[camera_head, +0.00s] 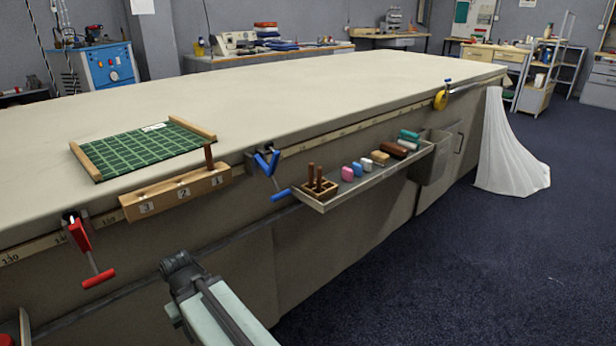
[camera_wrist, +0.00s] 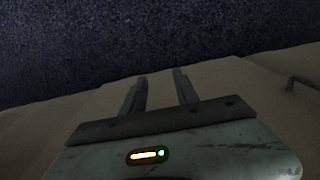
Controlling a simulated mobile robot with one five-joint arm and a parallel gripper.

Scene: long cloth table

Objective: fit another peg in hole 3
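The wooden block (camera_head: 176,191) is fixed along the table's front edge, with labels 3, 2 and 1 from left to right. A dark brown peg (camera_head: 208,155) stands upright at its label 1 end. No peg sticks up above labels 3 and 2; the holes themselves are too small to make out. Brown pegs (camera_head: 315,177) stand in a small wooden holder (camera_head: 319,192) at the left end of the tray. My gripper (camera_wrist: 160,83) shows in the wrist view with its two fingers apart and nothing between them. In the head view my arm is low in front of the table, clear of block and pegs.
The tray (camera_head: 372,178) on the table's front also holds several coloured blocks. A red clamp (camera_head: 83,240) and a blue clamp (camera_head: 268,163) jut out either side of the wooden block. A green mat (camera_head: 140,146) lies behind it. Floor (camera_head: 450,270) at right is clear.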

